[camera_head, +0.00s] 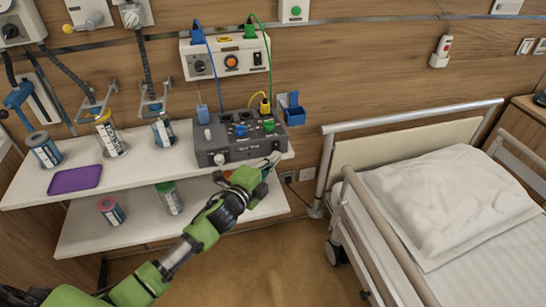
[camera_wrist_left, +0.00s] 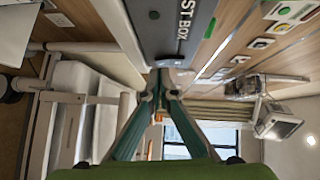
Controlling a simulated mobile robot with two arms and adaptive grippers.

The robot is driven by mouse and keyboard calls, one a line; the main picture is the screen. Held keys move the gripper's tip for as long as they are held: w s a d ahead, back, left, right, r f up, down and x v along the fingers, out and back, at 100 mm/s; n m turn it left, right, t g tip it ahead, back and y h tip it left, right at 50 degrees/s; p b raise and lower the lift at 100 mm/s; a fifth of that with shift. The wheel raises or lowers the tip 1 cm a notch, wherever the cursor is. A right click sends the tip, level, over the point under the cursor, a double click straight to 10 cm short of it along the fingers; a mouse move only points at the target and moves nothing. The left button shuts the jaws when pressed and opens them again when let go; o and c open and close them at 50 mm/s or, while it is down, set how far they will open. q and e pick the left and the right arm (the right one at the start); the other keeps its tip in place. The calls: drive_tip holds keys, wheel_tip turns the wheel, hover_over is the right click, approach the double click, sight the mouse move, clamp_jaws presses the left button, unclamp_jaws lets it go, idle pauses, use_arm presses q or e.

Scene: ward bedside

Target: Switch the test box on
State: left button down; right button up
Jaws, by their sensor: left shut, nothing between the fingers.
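The grey test box (camera_head: 244,150) stands on the upper white shelf in the head view, with blue, green and yellow cables plugged in around it. Its lettered face fills the top of the left wrist view (camera_wrist_left: 165,38). My left gripper (camera_head: 274,160) is shut and empty at the box's front right corner. In the left wrist view its fingertips (camera_wrist_left: 160,83) meet just below the box's edge, beside a small round part. I cannot tell whether they touch the box. The gripper hides part of that corner, and I cannot make out the switch's state. My right gripper is not in view.
A purple tray (camera_head: 75,179) and several labelled jars stand on the shelves at left. A bed (camera_head: 455,205) stands at right.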

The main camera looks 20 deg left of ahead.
use_arm(q)
drive_tip(key=shift+w+a, duration=0.15)
drive_tip(key=shift+w, duration=0.1)
drive_tip(key=shift+w+a+f+b, duration=0.1)
drive_tip(key=shift+w+a+b, duration=0.1)
drive_tip(key=shift+b, duration=0.65)
